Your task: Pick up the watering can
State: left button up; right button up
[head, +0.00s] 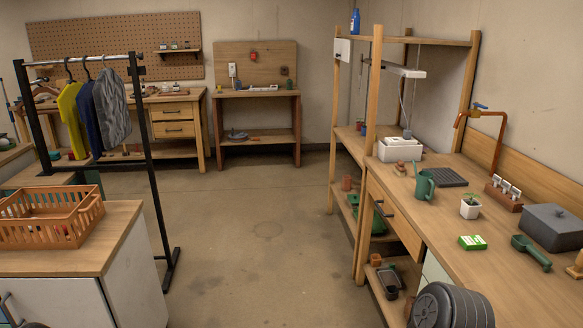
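A green watering can (424,186) stands upright on the wooden counter (470,262) at the right. A handle-like part shows on its upper left side. Neither of my grippers shows in the head view, and nothing visible touches the can.
A white basin (400,150) and a dark ribbed tray (447,177) are behind the can. A potted plant (470,207), green box (472,242), green scoop (530,252) and grey lidded box (551,228) are nearer. An orange crate (52,222) sits left. The middle floor is clear.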

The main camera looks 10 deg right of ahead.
aim_at(425, 186)
jog(key=i+l+u, duration=0.1)
jog(key=i+u, duration=0.15)
jog(key=i, duration=0.9)
jog(key=i+j+z, duration=0.1)
jog(key=i+z, duration=0.35)
jog(key=i+j+z, duration=0.2)
jog(key=z, duration=0.25)
jog(key=i+j+z, duration=0.1)
jog(key=z, duration=0.35)
jog(key=j+z, duration=0.2)
jog(key=z, duration=0.25)
jog(key=j+z, duration=0.2)
jog(key=z, duration=0.25)
jog(key=j+z, duration=0.25)
jog(key=z, duration=0.15)
jog(key=j+z, duration=0.2)
jog(key=z, duration=0.25)
jog(key=j+z, duration=0.2)
jog(key=z, duration=0.25)
jog(key=k+j+z, duration=0.1)
jog(key=z, duration=0.35)
